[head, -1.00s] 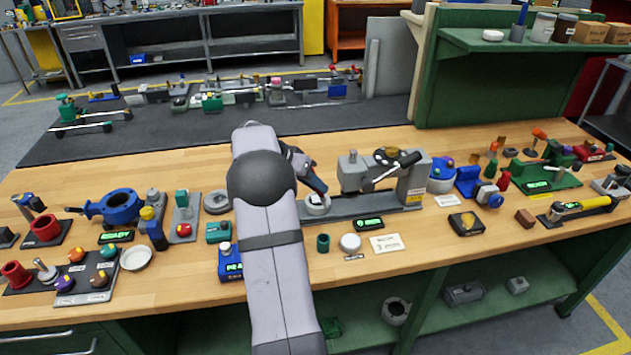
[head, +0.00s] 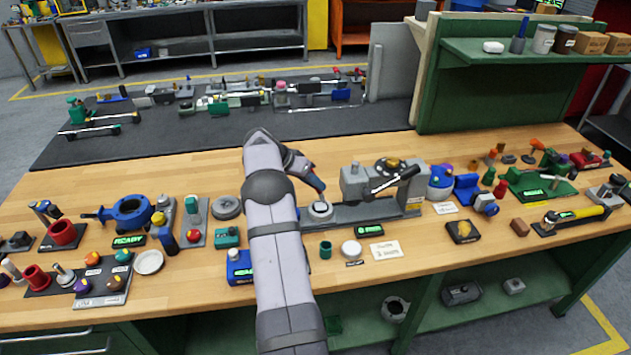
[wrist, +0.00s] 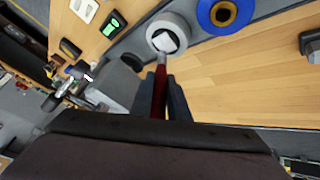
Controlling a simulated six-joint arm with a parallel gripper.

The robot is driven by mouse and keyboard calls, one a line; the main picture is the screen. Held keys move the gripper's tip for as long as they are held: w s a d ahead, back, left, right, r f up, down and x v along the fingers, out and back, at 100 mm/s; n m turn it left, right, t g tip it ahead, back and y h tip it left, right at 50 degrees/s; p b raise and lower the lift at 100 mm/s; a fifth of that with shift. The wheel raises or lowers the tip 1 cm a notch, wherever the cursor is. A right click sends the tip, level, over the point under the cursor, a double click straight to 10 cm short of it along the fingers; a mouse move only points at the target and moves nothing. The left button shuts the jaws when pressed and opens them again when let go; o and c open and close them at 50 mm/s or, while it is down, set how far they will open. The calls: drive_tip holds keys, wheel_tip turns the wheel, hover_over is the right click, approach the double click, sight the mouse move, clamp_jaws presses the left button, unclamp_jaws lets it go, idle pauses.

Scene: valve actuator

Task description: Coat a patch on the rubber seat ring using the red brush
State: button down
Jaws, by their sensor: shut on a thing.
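My gripper (wrist: 160,88) is shut on the red brush (wrist: 159,95), whose dark red handle runs between the two fingers. Its pale metal end points at a light grey ring (wrist: 179,29) with a white centre and a dark squarish outline inside. This appears to be the seat ring. The brush tip is at or just above the ring's near side; I cannot tell whether it touches. In the head view my gripper (head: 318,187) is just above the ring (head: 320,217) at the left end of the grey fixture. The brush is hardly visible there.
The grey actuator body (head: 354,184) with a black lever stands right of the ring. A dark green cup (head: 325,250), a white round lid (head: 351,248) and a green-lit display (head: 369,230) sit in front. Left of my arm are a teal block (head: 228,237) and a blue block (head: 239,266).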

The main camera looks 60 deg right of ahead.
drive_tip(key=shift+s+a+f, duration=0.1)
drive_tip(key=shift+s+a, duration=0.15)
drive_tip(key=shift+a, duration=0.05)
drive_tip(key=shift+s+a+b, duration=0.65)
drive_tip(key=shift+s+a, duration=0.35)
drive_tip(key=shift+w+a+p, duration=0.4)
drive_tip(key=shift+w+p, duration=0.05)
drive_tip(key=shift+w+d+r, duration=0.25)
drive_tip(key=shift+w+d, duration=0.35)
drive_tip(key=shift+w, duration=0.15)
drive_tip(key=shift+w+d+p, duration=0.35)
drive_tip(key=shift+w+d, duration=0.1)
drive_tip(key=shift+d, duration=0.1)
drive_tip(key=shift+w+d+f+b, duration=0.1)
drive_tip(key=shift+f+b, duration=0.05)
drive_tip(key=shift+b, duration=0.35)
drive_tip(key=shift+s+a+f+b, duration=0.1)
drive_tip(key=shift+s+a+b, duration=0.75)
drive_tip(key=shift+b, duration=0.4)
drive_tip(key=s+a+f+b, duration=0.1)
drive_tip(key=s+a+b, duration=0.2)
drive_tip(key=b, duration=0.2)
wheel_tip(320, 180, up, 9)
drive_tip(key=p, duration=0.5)
